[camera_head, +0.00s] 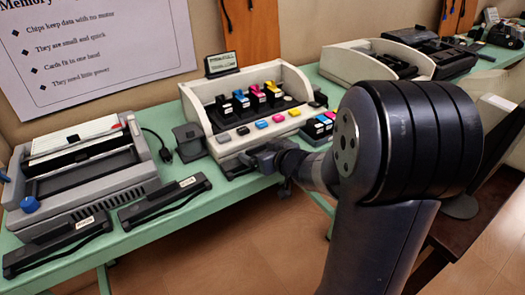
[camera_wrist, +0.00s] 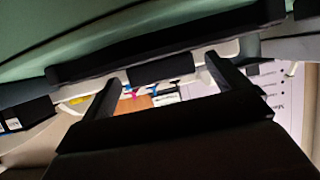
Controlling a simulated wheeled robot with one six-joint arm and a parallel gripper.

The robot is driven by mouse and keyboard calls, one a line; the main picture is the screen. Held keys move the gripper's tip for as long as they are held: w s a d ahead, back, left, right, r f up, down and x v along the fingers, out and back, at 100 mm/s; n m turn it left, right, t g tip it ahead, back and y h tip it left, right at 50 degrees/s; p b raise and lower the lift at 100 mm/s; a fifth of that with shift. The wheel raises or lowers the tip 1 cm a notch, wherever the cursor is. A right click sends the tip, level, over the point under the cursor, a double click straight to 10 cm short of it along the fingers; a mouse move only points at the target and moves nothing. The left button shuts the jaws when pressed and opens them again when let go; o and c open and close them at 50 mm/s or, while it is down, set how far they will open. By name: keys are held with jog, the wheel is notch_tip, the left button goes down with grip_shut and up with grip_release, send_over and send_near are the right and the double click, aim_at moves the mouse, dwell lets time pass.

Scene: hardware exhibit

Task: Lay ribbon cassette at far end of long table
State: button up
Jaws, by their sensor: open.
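Two black ribbon cassettes with small white labels lie at the left front of the long green table (camera_head: 225,194): one (camera_head: 165,204) right of the other (camera_head: 57,247). My gripper (camera_head: 262,160) is low over the table's front edge, before the ink cartridge stand, partly hidden by my arm. In the wrist view my gripper (camera_wrist: 162,72) is open, its two fingers apart. A long black bar-like thing (camera_wrist: 90,66) crosses just beyond the fingertips; it may be another cassette. A dark part of it shows between the fingers, and I cannot tell if they touch it.
A grey printer (camera_head: 85,170) with a blue knob stands at the left. The cream stand (camera_head: 205,115) holds several colored cartridges. A cream open printer housing (camera_head: 345,65) and black devices (camera_head: 440,55) crowd the far right. A dark bench (camera_head: 480,215) stands at lower right.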

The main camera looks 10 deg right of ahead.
jog(key=p+v, duration=0.4)
jog(key=v, duration=0.8)
